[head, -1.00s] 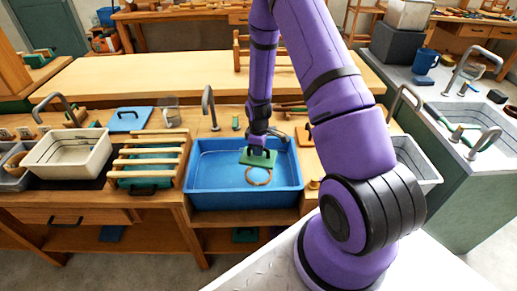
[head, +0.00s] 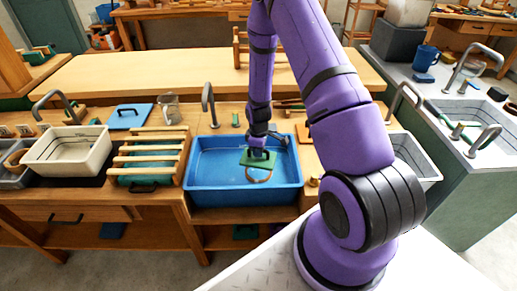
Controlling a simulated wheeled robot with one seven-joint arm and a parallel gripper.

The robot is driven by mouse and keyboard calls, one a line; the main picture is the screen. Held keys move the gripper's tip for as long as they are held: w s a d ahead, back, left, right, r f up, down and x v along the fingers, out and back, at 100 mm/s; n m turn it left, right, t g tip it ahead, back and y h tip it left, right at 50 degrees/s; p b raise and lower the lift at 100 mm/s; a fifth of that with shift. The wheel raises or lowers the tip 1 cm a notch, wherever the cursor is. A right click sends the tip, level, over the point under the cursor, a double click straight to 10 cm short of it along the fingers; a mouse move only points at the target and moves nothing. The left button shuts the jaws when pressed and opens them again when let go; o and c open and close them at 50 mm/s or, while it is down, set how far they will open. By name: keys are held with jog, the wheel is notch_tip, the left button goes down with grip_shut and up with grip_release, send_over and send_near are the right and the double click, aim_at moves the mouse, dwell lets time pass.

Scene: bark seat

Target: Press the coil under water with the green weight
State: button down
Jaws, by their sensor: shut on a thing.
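The green weight (head: 258,159) is a flat green plate with a dark handle, inside the blue basin (head: 208,199). My gripper (head: 258,151) is shut on its handle from above. The tan coil (head: 258,175) shows as a ring in the basin, just below the weight in the picture. The weight hides the coil's far part. I cannot tell whether the weight touches the coil. The basin appears to hold water, but its level is hard to make out.
A metal tap (head: 208,104) stands behind the basin. A wooden slatted rack (head: 150,158) and a white tub (head: 68,151) are to the left. A white sink (head: 418,158) is to the right, partly behind my arm. A glass jug (head: 168,105) stands at the back.

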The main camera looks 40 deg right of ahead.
jog(key=shift+f, duration=6.4)
jog(key=c, duration=0.5)
grip_release()
jog(key=shift+c, duration=0.2)
jog(key=shift+r, duration=8.5)
